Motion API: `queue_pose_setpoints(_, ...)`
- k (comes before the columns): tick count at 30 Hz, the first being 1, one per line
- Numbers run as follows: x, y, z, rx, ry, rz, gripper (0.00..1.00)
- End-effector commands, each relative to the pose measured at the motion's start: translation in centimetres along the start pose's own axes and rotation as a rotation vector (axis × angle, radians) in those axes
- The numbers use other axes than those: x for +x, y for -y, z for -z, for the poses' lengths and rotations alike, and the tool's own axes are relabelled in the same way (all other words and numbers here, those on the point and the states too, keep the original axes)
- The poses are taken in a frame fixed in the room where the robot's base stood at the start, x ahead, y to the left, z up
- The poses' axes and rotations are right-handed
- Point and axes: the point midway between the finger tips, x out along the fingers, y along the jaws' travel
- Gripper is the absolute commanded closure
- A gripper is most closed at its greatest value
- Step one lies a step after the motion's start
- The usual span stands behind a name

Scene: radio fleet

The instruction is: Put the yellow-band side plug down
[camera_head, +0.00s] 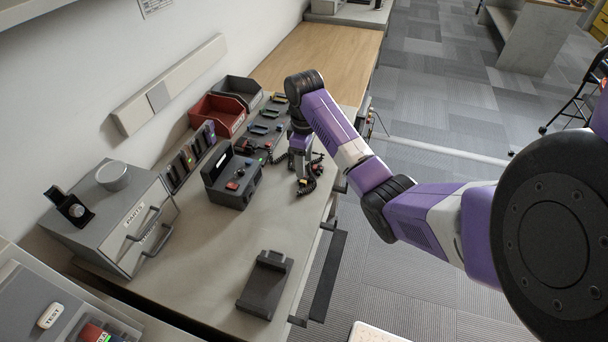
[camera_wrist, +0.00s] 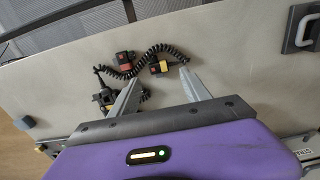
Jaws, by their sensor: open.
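The yellow-band plug (camera_wrist: 158,67) lies on the grey bench top, between the fingertips of my gripper (camera_wrist: 158,75) in the wrist view. The jaws are spread wide, with clear space on both sides of the plug. A black coiled cord runs from it. A red-band plug (camera_wrist: 124,58) lies to its left, and another dark plug with a yellowish mark (camera_wrist: 103,97) lies beside the left finger. In the head view my gripper (camera_head: 301,175) points down at the bench near its right edge, and the plugs there are partly hidden and too small to tell apart.
The grey bench (camera_head: 190,270) has clear room in front. A black charger box (camera_head: 232,180) stands left of my gripper, and an empty dark cradle (camera_head: 265,284) lies nearer. Red (camera_head: 218,112) and dark bins stand behind. A grey cabinet (camera_head: 118,215) is at left.

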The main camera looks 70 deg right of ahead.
Motion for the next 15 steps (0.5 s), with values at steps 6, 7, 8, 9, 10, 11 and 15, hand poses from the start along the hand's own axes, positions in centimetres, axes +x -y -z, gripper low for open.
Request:
queue_pose_setpoints(6,-4.2,-0.1,0.0,0.000,-0.001,-0.002,0.45)
queue_pose_setpoints(7,-4.5,-0.1,0.0,0.000,-0.001,-0.002,0.45)
queue_pose_setpoints(8,-4.7,-0.1,0.0,0.000,-0.001,-0.001,0.45)
queue_pose_setpoints(9,-4.9,-0.1,0.0,0.000,-0.001,-0.001,0.45)
queue_pose_setpoints(10,-5.0,-0.1,0.0,0.001,-0.001,-0.001,0.45)
queue_pose_setpoints(11,-5.1,-0.1,0.0,0.001,-0.001,-0.001,0.45)
queue_pose_setpoints(15,-5.2,-0.1,-0.1,0.001,-0.001,-0.002,0.45)
